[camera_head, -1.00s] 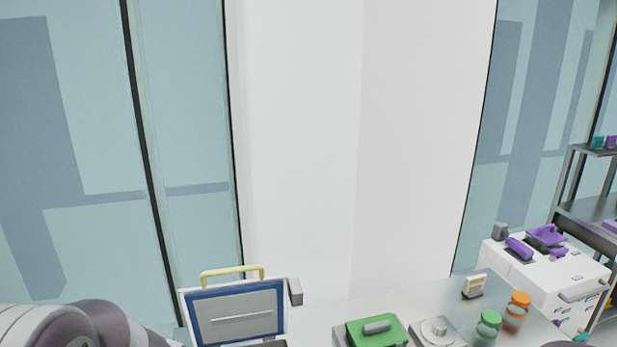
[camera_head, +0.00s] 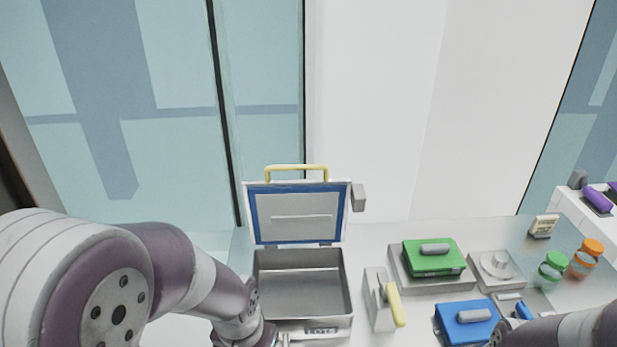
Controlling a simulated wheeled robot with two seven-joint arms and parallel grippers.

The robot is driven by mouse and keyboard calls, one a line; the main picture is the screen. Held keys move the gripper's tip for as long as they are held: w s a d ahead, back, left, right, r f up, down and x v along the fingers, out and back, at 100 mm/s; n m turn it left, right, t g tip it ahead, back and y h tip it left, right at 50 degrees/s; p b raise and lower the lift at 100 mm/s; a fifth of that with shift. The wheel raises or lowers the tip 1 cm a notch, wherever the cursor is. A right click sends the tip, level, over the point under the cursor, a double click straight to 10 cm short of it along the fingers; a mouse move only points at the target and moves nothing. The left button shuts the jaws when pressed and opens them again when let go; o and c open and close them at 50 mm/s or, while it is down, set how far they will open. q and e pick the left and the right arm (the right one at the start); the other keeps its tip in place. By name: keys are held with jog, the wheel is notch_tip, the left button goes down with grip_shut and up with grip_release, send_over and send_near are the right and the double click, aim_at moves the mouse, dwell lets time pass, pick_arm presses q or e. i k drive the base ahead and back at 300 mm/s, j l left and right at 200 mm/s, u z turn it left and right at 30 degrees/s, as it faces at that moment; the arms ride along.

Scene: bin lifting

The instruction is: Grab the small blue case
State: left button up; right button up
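The small blue case (camera_head: 466,323) lies on the table at the lower right, with a grey handle on its top. My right arm comes in from the lower right, close to the right side of the blue case. Its gripper is mostly hidden at the bottom edge. My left arm comes in from the left and reaches down to the front left of an open metal box (camera_head: 302,283). The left gripper is cut off by the bottom edge, so its fingers cannot be made out.
A green case (camera_head: 433,257) sits on a grey base behind the blue case. A grey block with a yellow handle (camera_head: 383,300) stands left of it. A round-topped device (camera_head: 498,266), a green-lidded jar (camera_head: 552,268) and an orange-lidded jar (camera_head: 586,257) stand to the right.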

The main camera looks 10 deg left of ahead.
aim_at(463, 323)
jog(key=i+l, duration=0.1)
jog(key=l, duration=0.4)
jog(key=i+l, duration=0.1)
jog(key=l, duration=0.45)
jog(key=i+l, duration=0.1)
jog(key=l, duration=0.4)
jog(key=i+l, duration=0.1)
jog(key=l, duration=0.45)
jog(key=i+l, duration=0.1)
jog(key=l, duration=0.4)
